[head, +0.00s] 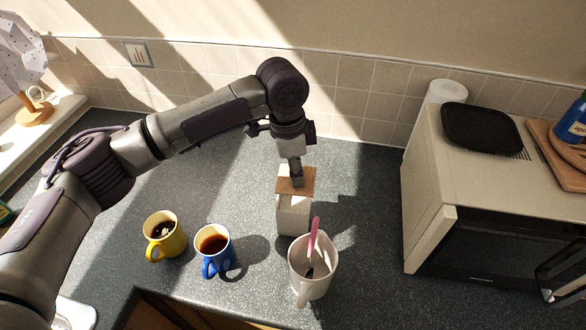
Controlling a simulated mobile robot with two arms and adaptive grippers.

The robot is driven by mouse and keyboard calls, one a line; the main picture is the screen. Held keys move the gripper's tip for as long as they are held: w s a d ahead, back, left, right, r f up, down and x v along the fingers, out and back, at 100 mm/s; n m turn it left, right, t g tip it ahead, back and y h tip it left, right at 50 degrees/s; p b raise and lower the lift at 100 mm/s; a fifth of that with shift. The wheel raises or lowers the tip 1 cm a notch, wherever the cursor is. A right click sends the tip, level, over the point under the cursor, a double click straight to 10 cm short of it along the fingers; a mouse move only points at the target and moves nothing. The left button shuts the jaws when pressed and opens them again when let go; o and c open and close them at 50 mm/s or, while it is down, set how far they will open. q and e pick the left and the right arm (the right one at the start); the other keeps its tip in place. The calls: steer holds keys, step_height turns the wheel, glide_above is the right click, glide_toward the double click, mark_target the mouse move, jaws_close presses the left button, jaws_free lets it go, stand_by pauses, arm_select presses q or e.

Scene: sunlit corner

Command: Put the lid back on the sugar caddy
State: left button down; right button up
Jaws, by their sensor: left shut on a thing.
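The sugar caddy (293,217) is a pale, square box standing on the dark counter near the middle of the head view. The flat, square brown wooden lid (308,181) shows at the caddy's top, overlapping its far part. Some of the caddy's pale top shows in front of the lid. I cannot tell whether the lid touches the caddy's rim. My left gripper (297,182) points down from above and is shut on the lid at its middle; its fingers hide the part of the lid they hold. My right gripper is not in view.
A white mug (322,268) with a pink-handled utensil stands close in front of the caddy. A blue mug (214,262) and a yellow mug (172,243) with dark drinks stand to the left. A microwave (432,190) fills the right. The counter right of the caddy is clear.

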arm_select(q)
steer(key=shift+a+f+b, duration=0.2)
steer(key=shift+f+b, duration=0.2)
steer(key=shift+f, duration=0.25)
steer(key=shift+w+a+f+b, duration=0.1)
steer(key=shift+a+f+b, duration=0.05)
steer(key=shift+f+b, duration=0.65)
steer(key=shift+f, duration=1.05)
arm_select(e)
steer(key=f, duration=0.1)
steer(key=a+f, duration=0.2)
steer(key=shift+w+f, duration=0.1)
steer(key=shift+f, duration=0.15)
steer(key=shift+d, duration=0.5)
arm_select(q)
steer(key=shift+p, duration=0.3)
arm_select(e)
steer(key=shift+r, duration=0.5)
arm_select(q)
steer(key=shift+f, duration=0.1)
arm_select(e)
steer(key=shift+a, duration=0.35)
